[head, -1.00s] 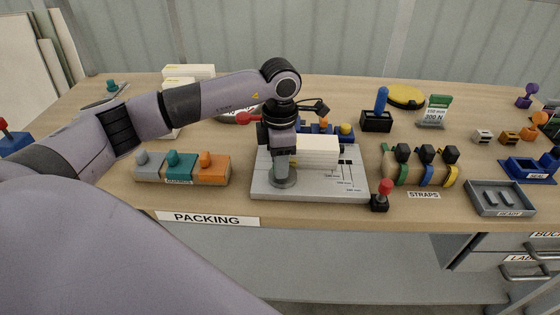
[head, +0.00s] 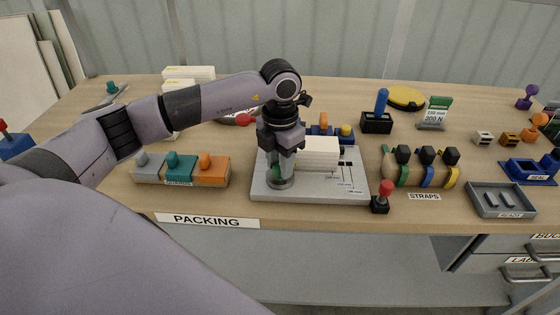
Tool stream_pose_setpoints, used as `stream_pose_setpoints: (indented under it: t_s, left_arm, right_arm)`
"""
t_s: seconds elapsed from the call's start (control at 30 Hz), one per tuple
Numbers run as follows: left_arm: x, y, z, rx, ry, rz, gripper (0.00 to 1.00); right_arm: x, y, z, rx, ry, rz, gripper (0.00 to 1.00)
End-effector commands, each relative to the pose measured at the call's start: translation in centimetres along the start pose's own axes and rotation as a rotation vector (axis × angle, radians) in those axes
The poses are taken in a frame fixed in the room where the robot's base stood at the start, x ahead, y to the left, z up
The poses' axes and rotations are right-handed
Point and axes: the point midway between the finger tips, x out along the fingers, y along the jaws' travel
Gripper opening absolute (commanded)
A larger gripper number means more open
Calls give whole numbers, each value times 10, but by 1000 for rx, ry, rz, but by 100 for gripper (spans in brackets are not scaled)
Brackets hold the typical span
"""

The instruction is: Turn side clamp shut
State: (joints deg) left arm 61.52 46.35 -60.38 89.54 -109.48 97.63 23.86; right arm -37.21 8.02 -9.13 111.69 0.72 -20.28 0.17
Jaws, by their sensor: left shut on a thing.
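My left gripper (head: 281,172) points down over the left part of the grey fixture plate (head: 310,191). It is shut on the side clamp (head: 281,183), of which a round grey base and a bit of green show below the fingers. The fingers hide most of the clamp, so I cannot tell its angle. A white stack (head: 320,153) stands on the plate just right of my gripper. My right gripper is not in view.
A red-knobbed lever (head: 383,196) stands at the plate's front right corner. Grey, teal and orange blocks (head: 181,169) lie to the left. Straps (head: 427,168) and a grey tray (head: 501,200) are to the right. A blue-handled tool (head: 379,113) stands behind.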

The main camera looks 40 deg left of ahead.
Motion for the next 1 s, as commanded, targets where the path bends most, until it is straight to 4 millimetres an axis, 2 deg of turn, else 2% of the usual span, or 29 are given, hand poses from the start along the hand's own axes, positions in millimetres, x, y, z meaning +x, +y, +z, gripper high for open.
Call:
stream_pose_setpoints:
  t_s: [0.4, 0.43, 0.5, 0.8, 1.0]
  left_arm:
    - [-1, 1, 1, -9, -4, 0, 5]
    - [-1, 1, 1, -9, -4, 0, 45]
    - [-1, 1, 1, -9, -3, 0, 61]
    - [-2, 0, 0, -7, -2, 0, 61]
    - [-27, 1, 1, -7, -7, 0, 61]
  right_arm:
    - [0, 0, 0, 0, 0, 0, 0]
    - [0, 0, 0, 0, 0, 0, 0]
    - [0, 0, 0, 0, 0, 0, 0]
    - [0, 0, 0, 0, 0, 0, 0]
    - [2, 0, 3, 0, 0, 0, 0]
